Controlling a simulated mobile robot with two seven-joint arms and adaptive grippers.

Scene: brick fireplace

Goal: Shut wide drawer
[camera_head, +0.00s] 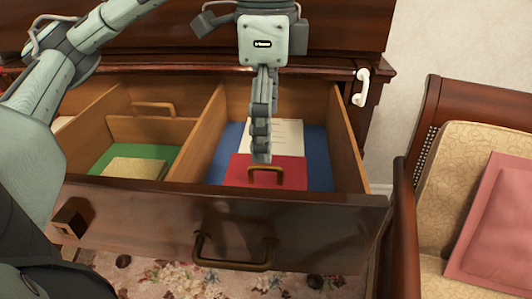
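The wide drawer (330,225) is a dark wooden drawer pulled out from the cabinet, with a brass handle (233,262) on its front. Its interior shows, split by a wooden divider into compartments. My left gripper (261,155) points down over the right compartment, its fingers inside the drawer's outline, behind the front panel. The fingers look lined up one behind the other, so their opening is unclear. Nothing is visibly held, and contact with the contents cannot be told. My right gripper is not in view.
The right compartment holds a red item (235,172), white paper (285,138) and something blue. A green item (108,158) lies in the left one. A cushioned wooden chair (440,190) stands to the right. A flowered rug (185,278) shows below.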

